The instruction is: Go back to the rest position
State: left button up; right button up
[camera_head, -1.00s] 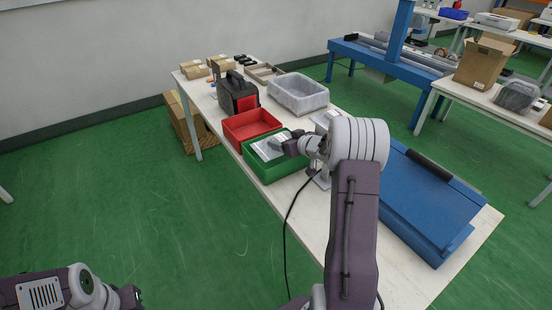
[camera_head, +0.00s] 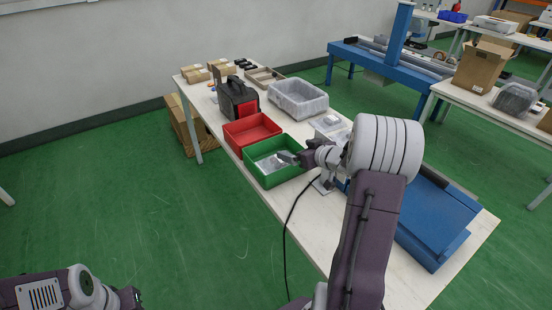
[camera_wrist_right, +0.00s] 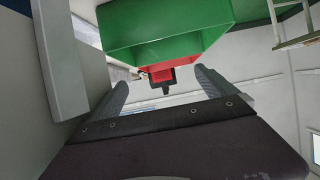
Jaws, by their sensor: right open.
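My right gripper (camera_head: 288,157) is at the right rim of the green bin (camera_head: 262,180) in the head view, its fingertips over the bin's right side. In the right wrist view its two fingers (camera_wrist_right: 165,88) are spread apart with nothing between them, and the green bin (camera_wrist_right: 165,50) shows just beyond them. A grey-white flat item (camera_head: 271,164) lies inside the green bin.
A red bin (camera_head: 250,142), a black case (camera_head: 230,100) and a clear bin (camera_head: 298,112) stand along the white table (camera_head: 300,215). A large blue case (camera_head: 440,215) lies on the right. A black cable hangs by my right arm. Green floor (camera_head: 180,220) is open on the left.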

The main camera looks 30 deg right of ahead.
dwell(0.6)
jog(key=w+a+r+n+y+p, duration=0.25)
jog(key=a+r+p, duration=0.85)
jog(key=a, duration=0.8)
jog(key=s+f+m+g+h, duration=0.1)
jog(key=s+f+g, duration=0.2)
jog(key=s, duration=0.5)
jog(key=s+a+f+m+g+h, duration=0.1)
jog(key=s+f+g, duration=0.2)
jog(key=s, duration=0.6)
jog(key=s+a+f+m+g+h, duration=0.1)
jog(key=s+f+g, duration=0.3)
jog(key=s, duration=0.4)
jog(key=shift+s+g, duration=0.35)
jog(key=shift+g, duration=0.45)
jog(key=shift+f+m, duration=0.1)
jog(key=shift+m, duration=0.15)
